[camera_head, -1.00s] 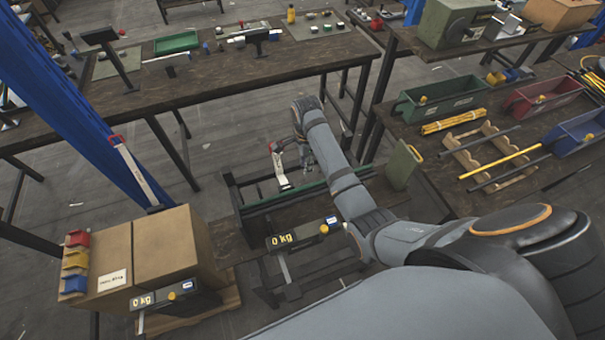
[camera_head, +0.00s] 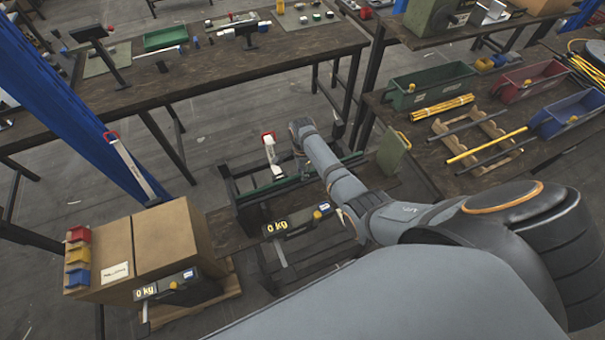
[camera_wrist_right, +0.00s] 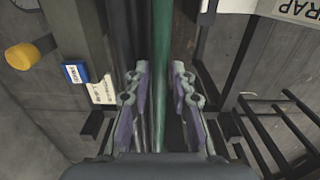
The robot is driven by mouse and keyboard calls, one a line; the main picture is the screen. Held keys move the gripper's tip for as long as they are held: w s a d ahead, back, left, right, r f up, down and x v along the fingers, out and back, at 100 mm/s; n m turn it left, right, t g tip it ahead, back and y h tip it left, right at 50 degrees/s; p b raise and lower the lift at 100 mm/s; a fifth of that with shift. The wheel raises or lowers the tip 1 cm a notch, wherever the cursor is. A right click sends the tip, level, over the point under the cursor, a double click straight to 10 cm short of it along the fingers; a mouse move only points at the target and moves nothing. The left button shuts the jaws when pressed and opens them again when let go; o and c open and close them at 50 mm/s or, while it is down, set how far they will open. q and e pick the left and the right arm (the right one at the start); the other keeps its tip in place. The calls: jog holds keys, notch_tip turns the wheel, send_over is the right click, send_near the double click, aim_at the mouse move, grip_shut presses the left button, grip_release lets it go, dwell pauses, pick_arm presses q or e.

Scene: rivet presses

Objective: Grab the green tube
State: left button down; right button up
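The long green tube (camera_head: 275,187) lies across a dark metal rack (camera_head: 232,187) in the middle of the head view. My right arm passes over its right part and hides some of it. In the right wrist view the green tube (camera_wrist_right: 162,35) runs lengthwise in line with the gap between my right gripper's fingers (camera_wrist_right: 160,70). The fingers are spread apart, with visible space on both sides of the tube. I cannot tell how far the tube is below the fingertips. In the head view my right gripper is mostly hidden by its own wrist. My left gripper is not in view.
A white and red upright part (camera_head: 269,150) stands at the rack's back. A scale display reading 0 kg (camera_head: 290,222) is in front. A cardboard box (camera_head: 165,240) stands left. A workbench (camera_head: 400,150) with bins and yellow and dark tubes is right.

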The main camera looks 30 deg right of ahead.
grip_shut()
jog(key=shift+r, duration=0.15)
